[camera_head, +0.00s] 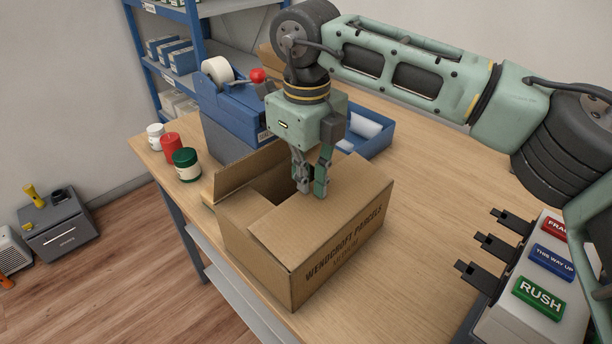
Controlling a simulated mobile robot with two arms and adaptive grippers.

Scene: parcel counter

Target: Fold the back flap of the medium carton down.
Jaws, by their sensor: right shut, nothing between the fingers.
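The medium carton (262,259), brown with "WENDCROFT PARCELS" printed on its near right side, sits on the counter. A broad flap (322,222) lies folded flat over the near right part of its top. Another flap (249,169) stands up along the far left edge. A dark opening shows between them. My right gripper (312,192) points down over the carton top, shut and empty, its fingertips at the inner edge of the flat flap; I cannot tell if they touch. It hides part of the carton's far side. My left gripper is out of view.
A blue tape dispenser (236,112) with a red knob stands behind the carton. White, red and green jars (186,164) stand at the left edge. A blue tray (374,143) is behind the gripper. A stamp rack (527,313) is at the right. Counter right of the carton is clear.

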